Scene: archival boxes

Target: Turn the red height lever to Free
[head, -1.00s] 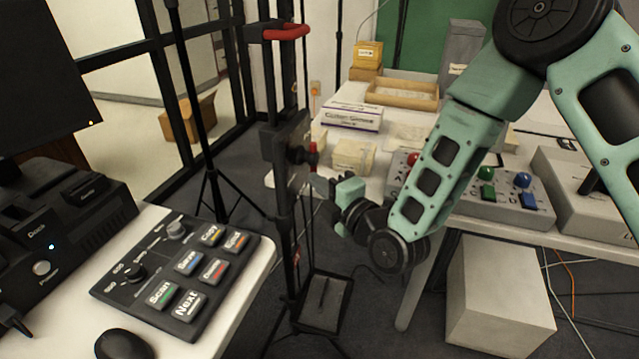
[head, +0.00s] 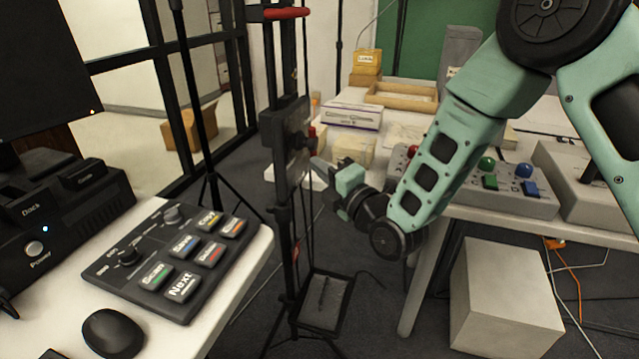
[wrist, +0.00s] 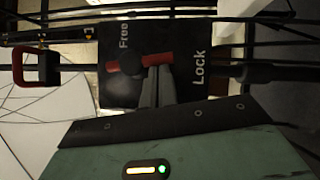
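The red height lever (wrist: 157,60) sits on a black pivot (wrist: 131,64) on a black plate (wrist: 178,35). The plate carries the words Free and Lock. In the wrist view the lever's longer red arm points right, toward the Lock side. The lever also shows small in the head view (head: 312,133), on the carriage of a black upright stand (head: 285,170). My gripper (wrist: 157,71) has its two grey fingers close together, tips at the red arm's lower edge. They look shut; I cannot tell whether they touch the lever.
A red handle (head: 285,13) is higher on the stand. A desk with a button panel (head: 180,255) and mouse (head: 113,333) is at the left. A table with boxes and a control box (head: 510,188) is at the right. A grey box (head: 505,300) stands below.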

